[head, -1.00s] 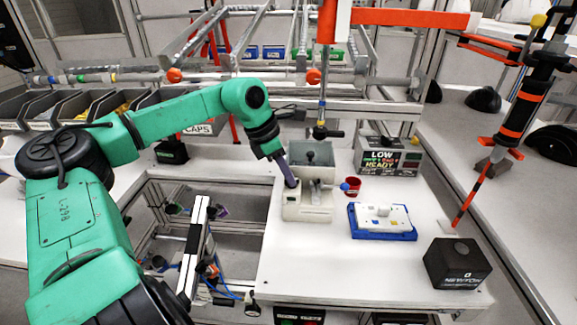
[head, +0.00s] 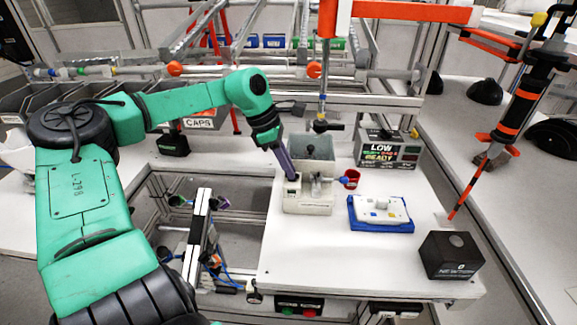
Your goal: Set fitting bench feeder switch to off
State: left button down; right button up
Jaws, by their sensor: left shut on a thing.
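The feeder (head: 308,204) is a pale grey box with an open-topped hopper, standing on the white fitting bench (head: 335,262). My left gripper (head: 291,176) reaches down from the left, with its dark slender fingers at the feeder's left front top. It is shut on a small part there, at the place of the feeder switch. The switch itself is hidden by the fingers, and its position cannot be read. My right gripper is not in view.
A red cup (head: 351,179) and a blue tray (head: 381,226) with a white plate stand right of the feeder. A display box (head: 388,152) is behind, and a black box (head: 450,256) sits at the right front. A hanging tool (head: 321,124) is above the feeder.

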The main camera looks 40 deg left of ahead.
pick_arm(q)
jog(key=c, duration=0.9)
grip_release()
jog(key=b+v, duration=0.2)
jog(key=v, duration=1.2)
jog(key=shift+a+r, duration=0.15)
jog(key=shift+r, duration=0.1)
jog(key=shift+s, duration=0.1)
